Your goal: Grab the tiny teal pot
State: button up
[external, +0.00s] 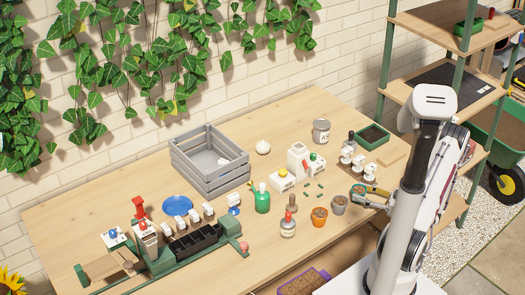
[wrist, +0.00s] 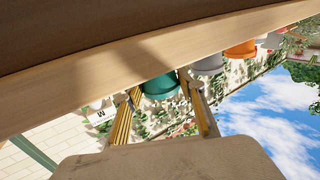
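The tiny teal pot (wrist: 160,86) shows in the wrist view, which is upside down, between the two yellow fingers of my gripper (wrist: 160,88). One finger is on each side of it, very close to its wall; whether either touches is hard to tell. In the external view the teal pot (external: 358,190) stands near the right front edge of the table, with my gripper (external: 361,195) low around it. The gripper looks open. Part of the pot is hidden by the fingers.
A grey pot (external: 339,205) and an orange pot (external: 319,217) stand just left of the teal pot. A rack with white-labelled items (external: 356,165) and a green tray (external: 373,136) are behind it. A grey crate (external: 210,160) stands farther left on the wooden table (external: 110,190).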

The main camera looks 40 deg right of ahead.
aim_at(363, 190)
jog(key=shift+r, duration=0.15)
jog(key=shift+r, duration=4.85)
